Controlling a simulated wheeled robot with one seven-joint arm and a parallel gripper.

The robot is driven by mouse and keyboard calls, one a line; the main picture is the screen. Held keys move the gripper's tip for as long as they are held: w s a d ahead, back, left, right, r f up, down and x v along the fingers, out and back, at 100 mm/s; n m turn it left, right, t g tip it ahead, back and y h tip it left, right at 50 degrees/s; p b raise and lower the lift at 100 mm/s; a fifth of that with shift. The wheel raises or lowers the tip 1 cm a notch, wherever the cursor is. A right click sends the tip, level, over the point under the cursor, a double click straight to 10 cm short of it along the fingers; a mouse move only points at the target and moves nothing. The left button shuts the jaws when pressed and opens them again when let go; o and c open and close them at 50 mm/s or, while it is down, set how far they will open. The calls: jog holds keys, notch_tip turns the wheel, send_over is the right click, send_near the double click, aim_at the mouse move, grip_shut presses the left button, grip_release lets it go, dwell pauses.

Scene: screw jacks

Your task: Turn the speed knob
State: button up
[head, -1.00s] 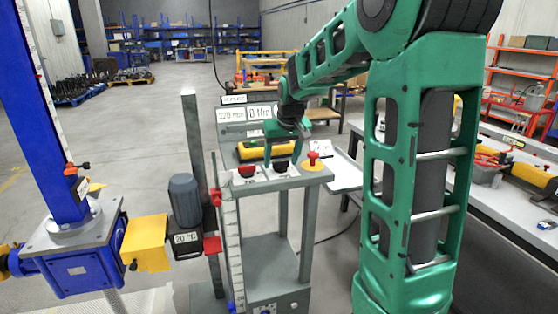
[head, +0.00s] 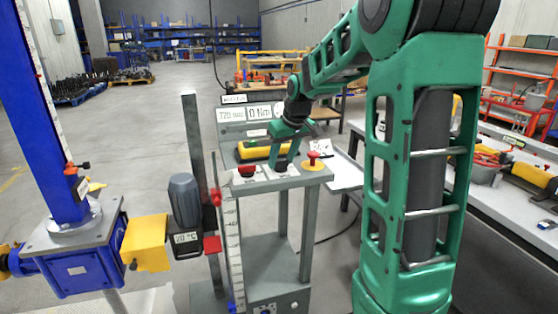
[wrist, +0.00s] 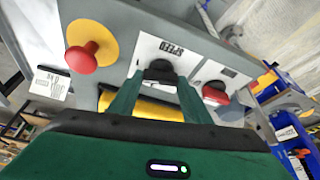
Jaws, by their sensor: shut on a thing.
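The speed knob is a small black knob (wrist: 158,71) on a white plate marked SPEED in the wrist view. In the head view the black knob (head: 281,165) sits on the top of the grey control stand (head: 262,182), partly hidden by my fingers. My gripper (head: 283,152) reaches down to it from above. In the wrist view the two green fingers of my gripper (wrist: 156,80) stand on either side of the black knob, shut on it.
A red knob (head: 247,171) sits left of the speed knob. A red mushroom button on a yellow disc (head: 313,160) sits to its right. Display panels (head: 258,112) stand behind. A blue screw jack (head: 77,265) with a yellow cover (head: 146,243) stands at left.

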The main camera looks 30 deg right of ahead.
jog(key=n+y, duration=0.1)
jog(key=n, duration=0.2)
jog(key=n+y, duration=0.1)
jog(key=n, duration=0.1)
jog(key=shift+w+d+n, duration=0.1)
jog(key=shift+n, duration=0.3)
jog(key=shift+r, duration=0.1)
dwell(0.3)
jog(key=o, duration=1)
jog(key=shift+o, duration=0.2)
jog(key=shift+g, duration=0.3)
jog(key=v, duration=1)
jog(key=shift+d+r, duration=0.25)
jog(key=shift+s, duration=0.25)
